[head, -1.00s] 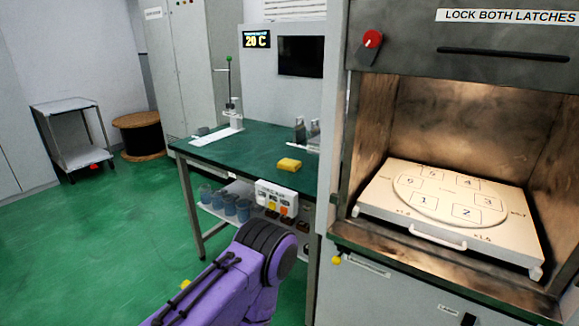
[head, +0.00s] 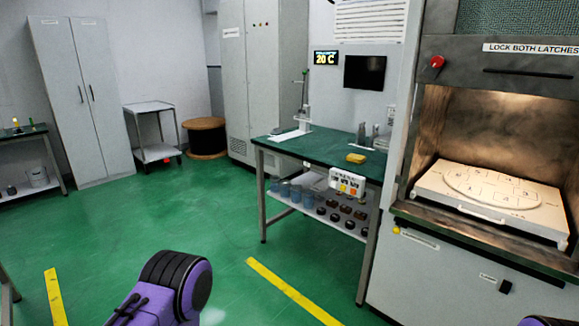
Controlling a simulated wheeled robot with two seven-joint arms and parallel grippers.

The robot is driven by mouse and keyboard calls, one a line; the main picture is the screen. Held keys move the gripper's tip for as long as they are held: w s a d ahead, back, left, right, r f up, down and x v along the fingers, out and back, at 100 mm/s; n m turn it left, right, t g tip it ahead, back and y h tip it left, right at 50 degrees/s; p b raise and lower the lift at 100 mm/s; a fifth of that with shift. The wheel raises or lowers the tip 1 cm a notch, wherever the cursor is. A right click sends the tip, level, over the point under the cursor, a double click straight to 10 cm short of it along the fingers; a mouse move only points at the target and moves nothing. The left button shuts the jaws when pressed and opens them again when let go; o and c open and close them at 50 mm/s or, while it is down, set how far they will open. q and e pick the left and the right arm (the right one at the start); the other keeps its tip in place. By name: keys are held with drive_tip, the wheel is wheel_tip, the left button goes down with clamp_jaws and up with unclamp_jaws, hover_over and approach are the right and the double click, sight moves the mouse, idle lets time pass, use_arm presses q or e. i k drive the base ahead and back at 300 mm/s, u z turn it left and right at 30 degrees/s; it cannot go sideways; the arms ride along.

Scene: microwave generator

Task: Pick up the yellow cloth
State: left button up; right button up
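The yellow cloth (head: 357,158) is a small folded pad lying on the green top of the workbench (head: 337,166), near its right front part. It is some distance ahead of me. My purple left arm shows at the bottom centre, but its gripper is out of view. A small bit of purple, likely my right arm, shows at the bottom right edge. Neither gripper is in view, so nothing is seen touching the cloth.
The open microwave chamber (head: 494,119) with a white numbered tray (head: 437,187) stands right of the bench. A stand (head: 291,133) and bottles (head: 362,134) are on the bench. A white cart (head: 156,151) and wooden spool (head: 205,140) stand at the back. Green floor (head: 150,230) is open.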

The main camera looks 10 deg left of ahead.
sight(355, 158)
drive_tip(key=u, duration=1.05)
drive_tip(key=i, duration=1.25)
drive_tip(key=z, duration=0.45)
drive_tip(key=i, duration=0.75)
drive_tip(key=z, duration=0.75)
